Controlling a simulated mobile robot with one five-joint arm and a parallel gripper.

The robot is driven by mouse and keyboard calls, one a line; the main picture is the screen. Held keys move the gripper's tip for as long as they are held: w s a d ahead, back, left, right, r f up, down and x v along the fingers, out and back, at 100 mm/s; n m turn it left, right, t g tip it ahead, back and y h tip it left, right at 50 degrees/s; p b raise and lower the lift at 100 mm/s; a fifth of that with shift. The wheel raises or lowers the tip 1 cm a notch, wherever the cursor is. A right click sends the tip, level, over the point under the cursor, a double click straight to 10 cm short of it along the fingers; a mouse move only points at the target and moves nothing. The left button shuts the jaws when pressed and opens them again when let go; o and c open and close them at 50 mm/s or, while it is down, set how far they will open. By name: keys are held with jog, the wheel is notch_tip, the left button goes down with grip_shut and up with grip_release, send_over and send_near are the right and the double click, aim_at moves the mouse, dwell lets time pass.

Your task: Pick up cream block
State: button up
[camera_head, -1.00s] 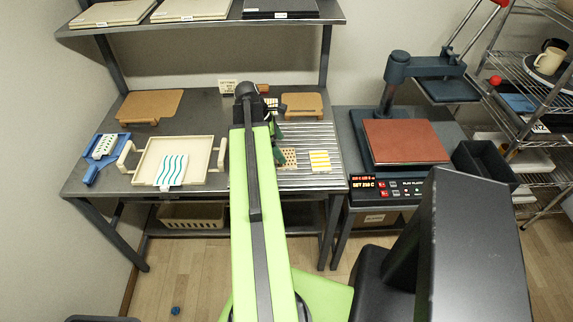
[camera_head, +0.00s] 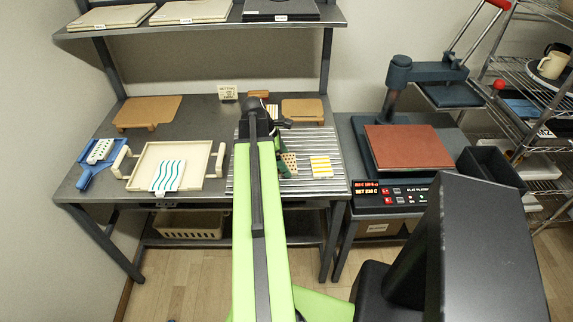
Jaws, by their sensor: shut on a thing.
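My gripper (camera_head: 281,146) is over the left part of a slatted metal rack (camera_head: 309,191), largely hidden behind my green arm. It is shut on what looks like a cream block with brown dots (camera_head: 289,164), which appears slightly tilted. The contact is hidden, and I cannot tell whether the block touches the rack. A cream block with yellow stripes (camera_head: 320,164) lies on the rack just to the right, apart from the dotted one. Another small cream piece with markings (camera_head: 271,111) shows behind my gripper.
A cream tray (camera_head: 196,151) with handles holds a teal-waved block (camera_head: 167,177). A blue holder (camera_head: 88,177) with a dotted cream block (camera_head: 100,150) is at far left. Brown boards (camera_head: 147,111) lie behind. A press (camera_head: 408,147) and black bin (camera_head: 488,165) stand right.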

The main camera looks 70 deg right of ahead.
jog(key=shift+c, duration=0.2)
jog(key=shift+r+p, duration=0.6)
notch_tip(320, 180, up, 4)
jog(key=p, duration=0.4)
jog(key=s+a+r+p, duration=0.2)
jog(key=s+r+p, duration=0.3)
jog(key=s, duration=0.6)
jog(key=shift+s+a+r+p, duration=0.15)
jog(key=shift+a+r+p, duration=0.15)
jog(key=shift+r+p, duration=0.1)
